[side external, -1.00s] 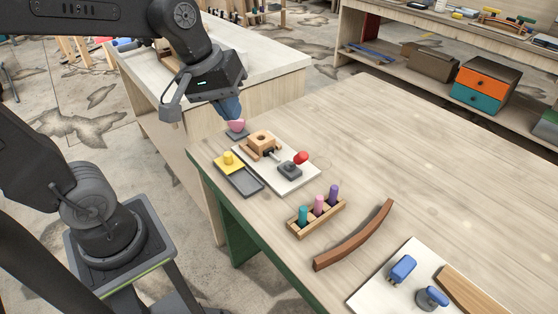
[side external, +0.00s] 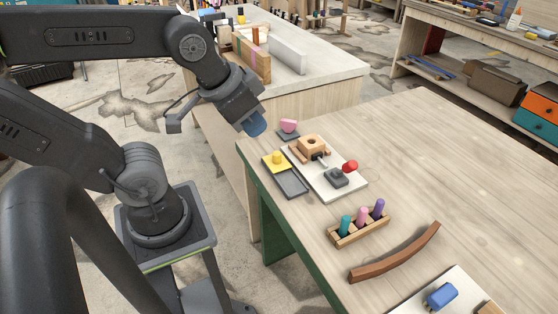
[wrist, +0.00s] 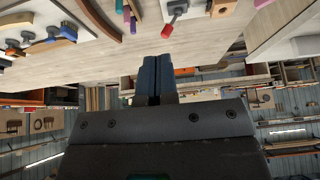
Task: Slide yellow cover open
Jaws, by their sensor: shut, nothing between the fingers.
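The yellow cover (side external: 278,160), with a raised round yellow knob, sits at the far end of a shallow dark grey tray (side external: 292,183) near the table's left edge. The rest of the tray looks uncovered and empty. My gripper (side external: 257,127), with blue fingers, is shut and empty. It is in the air left of the table's far corner, apart from the cover. In the wrist view, my shut fingers (wrist: 153,76) point towards the table edge, and I cannot make out the yellow cover there.
A pink piece on a dark pad (side external: 289,127) stands at the table corner. A white board (side external: 325,189) beside the tray holds a wooden block (side external: 312,145) and a red knob (side external: 350,166). A peg rack (side external: 358,232) and curved brown stringer (side external: 397,254) lie nearer.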

